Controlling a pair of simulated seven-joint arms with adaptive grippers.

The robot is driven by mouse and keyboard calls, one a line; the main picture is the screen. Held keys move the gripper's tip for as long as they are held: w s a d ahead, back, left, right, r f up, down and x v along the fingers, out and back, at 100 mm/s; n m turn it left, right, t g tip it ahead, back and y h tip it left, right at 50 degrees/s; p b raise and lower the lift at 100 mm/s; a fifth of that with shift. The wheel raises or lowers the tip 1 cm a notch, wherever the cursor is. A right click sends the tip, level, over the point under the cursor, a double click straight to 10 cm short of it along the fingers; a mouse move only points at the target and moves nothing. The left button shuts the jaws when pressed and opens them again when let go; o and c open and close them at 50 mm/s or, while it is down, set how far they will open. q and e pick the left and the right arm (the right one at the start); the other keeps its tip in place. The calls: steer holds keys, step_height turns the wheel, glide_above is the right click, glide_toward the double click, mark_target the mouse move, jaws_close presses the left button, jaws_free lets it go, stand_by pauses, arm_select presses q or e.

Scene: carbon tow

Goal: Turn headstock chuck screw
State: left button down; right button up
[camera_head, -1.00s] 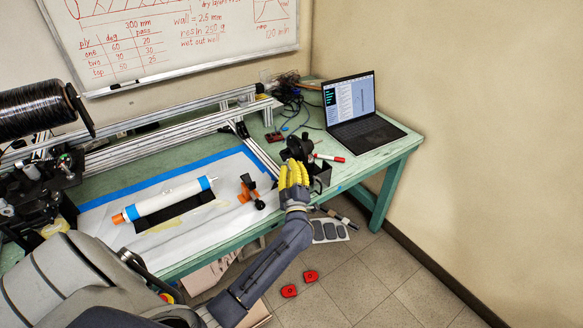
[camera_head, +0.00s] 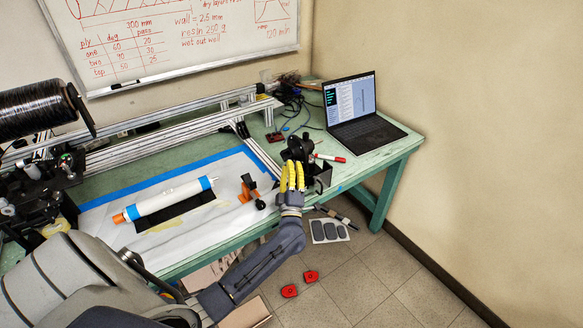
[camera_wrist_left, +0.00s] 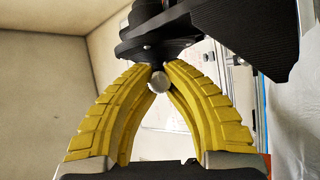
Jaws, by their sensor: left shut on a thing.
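The headstock chuck (camera_head: 300,147) is a black unit at the right front edge of the green bench in the head view. In the left wrist view the dark round chuck (camera_wrist_left: 155,38) fills the top, with a small silver screw (camera_wrist_left: 158,82) below it. My left gripper (camera_head: 292,166), with yellow ribbed fingers, reaches up to the chuck from the front. In the left wrist view its fingertips (camera_wrist_left: 159,68) close on the screw from both sides, just under the chuck. The screw is hidden in the head view. My right gripper is not in view.
A white tube with orange and blue ends (camera_head: 165,198) lies on the covered bench. An orange-and-black stand (camera_head: 250,190) is left of my gripper. A red marker (camera_head: 330,158) and laptop (camera_head: 360,110) are to the right. Two red pieces (camera_head: 300,284) lie on the floor.

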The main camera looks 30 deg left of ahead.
arm_select(q)
steer(key=shift+d+f+n+t, duration=0.1)
steer(key=shift+d+n+t, duration=0.1)
steer(key=shift+n+t, duration=1.15)
steer(key=shift+n, duration=0.35)
steer(key=c, duration=1.5)
jaws_free()
steer(key=shift+w, duration=0.1)
steer(key=shift+c, duration=0.2)
steer(key=shift+s+d+f, duration=0.1)
steer(key=shift+s+f, duration=0.15)
steer(key=shift+s, duration=0.1)
steer(key=v, duration=1.1)
steer(key=shift+d, duration=0.1)
